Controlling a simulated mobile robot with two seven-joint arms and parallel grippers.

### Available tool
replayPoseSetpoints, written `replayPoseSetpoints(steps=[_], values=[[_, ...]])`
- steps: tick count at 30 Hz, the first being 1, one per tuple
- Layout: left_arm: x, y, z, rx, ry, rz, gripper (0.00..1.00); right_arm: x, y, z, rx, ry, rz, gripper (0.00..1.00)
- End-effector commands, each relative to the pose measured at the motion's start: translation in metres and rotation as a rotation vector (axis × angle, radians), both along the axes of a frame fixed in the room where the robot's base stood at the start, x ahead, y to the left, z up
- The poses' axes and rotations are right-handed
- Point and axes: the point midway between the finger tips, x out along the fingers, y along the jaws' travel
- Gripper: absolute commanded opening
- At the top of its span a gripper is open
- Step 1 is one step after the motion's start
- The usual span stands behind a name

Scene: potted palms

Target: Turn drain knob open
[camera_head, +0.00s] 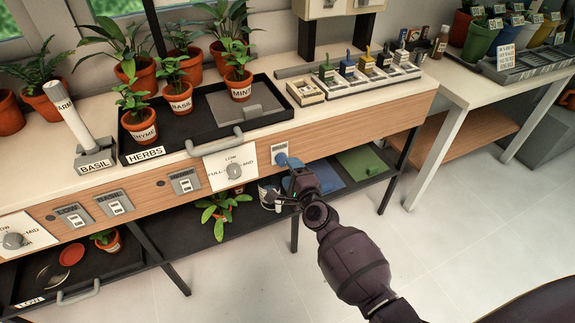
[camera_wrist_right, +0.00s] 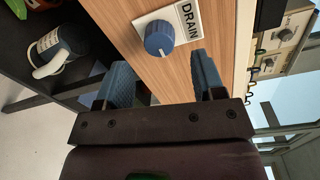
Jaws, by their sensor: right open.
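The drain knob (camera_wrist_right: 160,38) is a round blue dial with a pale pointer line. It sits on a white plate (camera_wrist_right: 187,18) marked DRAIN on the wooden front of the bench. In the head view the plate (camera_head: 280,148) is at the middle, and my gripper partly covers the knob. My right gripper (camera_wrist_right: 162,68) is open with two blue ridged fingers. The knob shows ahead of the gap between them, and the fingers look apart from it. In the head view the right gripper (camera_head: 292,176) is close to the bench front. My left gripper is not in view.
A white water level knob (camera_head: 234,171) is to the left on the same front. A grey handle (camera_head: 214,143) sticks out above. Potted herbs in a black tray (camera_head: 130,152) stand on the bench top. The floor at right is clear.

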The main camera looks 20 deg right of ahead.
Motion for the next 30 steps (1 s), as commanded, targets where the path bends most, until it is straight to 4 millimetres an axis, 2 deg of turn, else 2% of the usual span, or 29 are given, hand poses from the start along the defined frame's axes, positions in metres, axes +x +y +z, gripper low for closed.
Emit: replayPoseSetpoints(steps=[6, 12, 18, 30], values=[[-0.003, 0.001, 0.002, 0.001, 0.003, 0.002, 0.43, -0.034, -0.001, 0.004, 0.0, -0.002, 0.0, 0.63], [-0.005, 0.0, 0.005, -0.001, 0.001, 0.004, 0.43, -0.055, -0.001, 0.004, 0.0, -0.001, 0.001, 0.63], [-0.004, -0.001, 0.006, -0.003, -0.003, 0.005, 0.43, -0.062, -0.002, 0.003, 0.0, 0.0, 0.0, 0.63], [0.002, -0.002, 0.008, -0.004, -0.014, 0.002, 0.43, -0.062, -0.002, 0.003, 0.0, 0.0, 0.0, 0.63]])
